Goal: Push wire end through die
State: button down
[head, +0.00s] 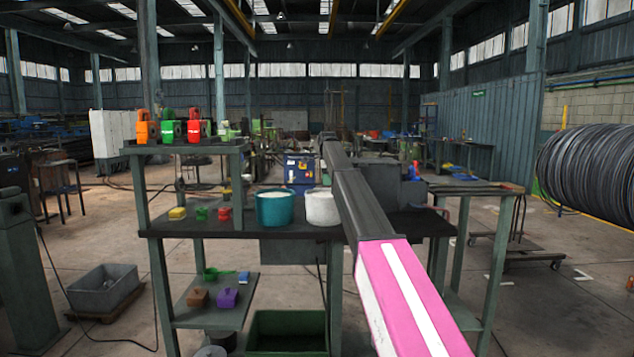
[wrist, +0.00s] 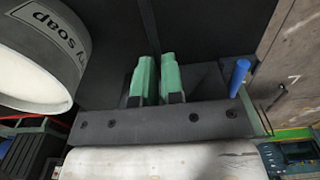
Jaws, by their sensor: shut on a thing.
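My gripper (wrist: 157,62) has two green fingers standing close together from a dark palm plate. They are shut with a narrow dark gap between them. What they hold, likely the wire end, is too dark to make out. The fingers lie over a dark surface. A blue upright rod or handle (wrist: 239,77) stands just to their right. In the head view my arm reaches away over the bench, and the gripper is hidden. A dark grey box (head: 398,187) sits just right of the arm there; I cannot make out a die opening in either view.
A white tub (head: 322,207) and a teal tub (head: 273,209) stand left of my arm. A tub lettered "ry soap" (wrist: 44,50) is close left of my gripper. Coloured clamps (head: 172,128) stand on the upper shelf (head: 185,147). A large wire coil (head: 590,170) is far right.

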jog(key=shift+d, duration=0.3)
jog(key=c, duration=1.2)
grip_release()
jog(key=shift+c, duration=0.2)
notch_tip(320, 180, up, 11)
jog(key=shift+f, duration=0.1)
